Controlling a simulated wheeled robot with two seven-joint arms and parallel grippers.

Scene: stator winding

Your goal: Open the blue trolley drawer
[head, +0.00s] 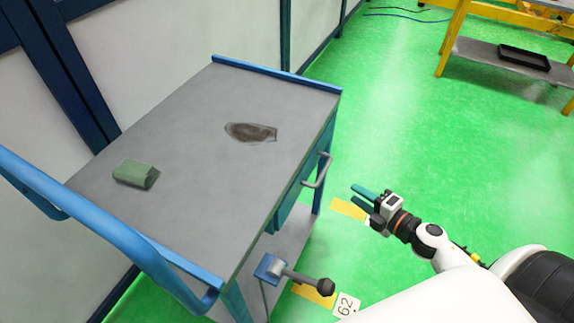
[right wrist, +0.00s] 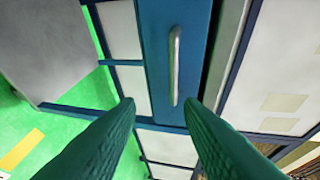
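The blue trolley has a grey top (head: 205,120) and stands left of my right arm in the head view. Its blue drawer front (head: 287,205) faces right, with a silver bar handle (head: 318,170). The drawer looks closed. In the right wrist view the upright handle (right wrist: 175,65) shows on the blue drawer front (right wrist: 155,60), just beyond the fingertips. My right gripper (head: 354,195), also in the right wrist view (right wrist: 160,102), has its two green fingers apart with nothing between them. It is to the right of the handle, apart from it. My left gripper is not in view.
A green block (head: 136,174) lies on the trolley top near a dark stain (head: 250,132). A grey bar with a dark knob (head: 325,286) sticks out low on the trolley's near side. A yellow-framed bench (head: 455,40) stands at upper right. Green floor (head: 400,130) between is clear.

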